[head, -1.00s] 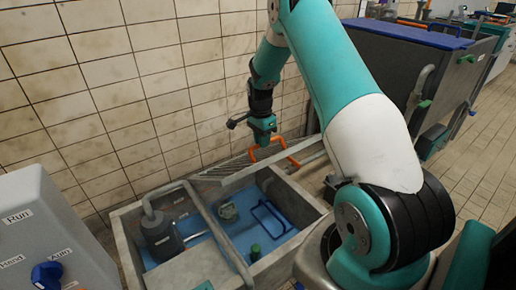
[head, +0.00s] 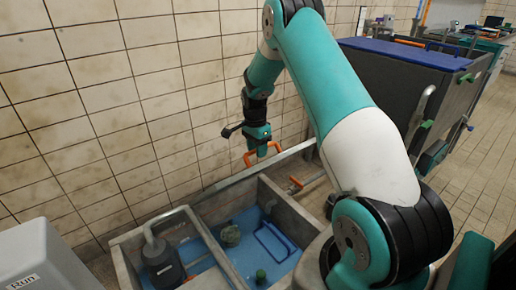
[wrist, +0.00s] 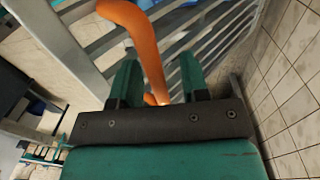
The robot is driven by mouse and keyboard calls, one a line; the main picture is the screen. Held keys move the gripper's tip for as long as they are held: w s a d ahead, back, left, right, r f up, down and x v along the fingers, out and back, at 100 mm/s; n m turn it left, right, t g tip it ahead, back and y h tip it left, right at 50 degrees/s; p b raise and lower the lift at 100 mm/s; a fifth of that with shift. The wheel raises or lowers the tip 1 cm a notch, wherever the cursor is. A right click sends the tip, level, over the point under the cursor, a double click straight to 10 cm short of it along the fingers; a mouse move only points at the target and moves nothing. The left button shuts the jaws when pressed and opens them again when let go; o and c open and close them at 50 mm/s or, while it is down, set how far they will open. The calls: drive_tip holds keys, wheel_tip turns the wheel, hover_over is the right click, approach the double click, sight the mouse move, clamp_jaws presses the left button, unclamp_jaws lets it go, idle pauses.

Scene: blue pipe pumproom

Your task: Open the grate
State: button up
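The metal grate (head: 230,178) is raised above the open pit, tilted toward the tiled wall. In the head view I see mostly its long near edge; its slats (wrist: 205,35) show in the wrist view. Its orange handle (head: 262,152) also shows in the wrist view (wrist: 148,50). My gripper (head: 262,148) is at the handle. In the wrist view, the handle bar passes slantwise between my two fingers (wrist: 160,80). It lies close to the left finger, with a narrow gap at the right one. The fingers stand apart. The far end of the handle is partly hidden.
The concrete pit (head: 245,205) holds a dark pump (head: 162,262) and blue water (head: 275,245). A tiled wall (head: 110,110) stands close behind. A grey control box (head: 45,262) is at lower left. A grey tank with a blue lid (head: 420,60) stands at right.

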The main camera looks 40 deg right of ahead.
drive_tip(key=shift+s+r, duration=0.1)
drive_tip(key=shift+r, duration=0.05)
wheel_tip(320, 180, up, 17)
drive_tip(key=w+p, duration=0.1)
drive_tip(key=p, duration=0.1)
drive_tip(key=shift+w+r, duration=0.15)
drive_tip(key=shift+w, duration=0.05)
idle(0.6)
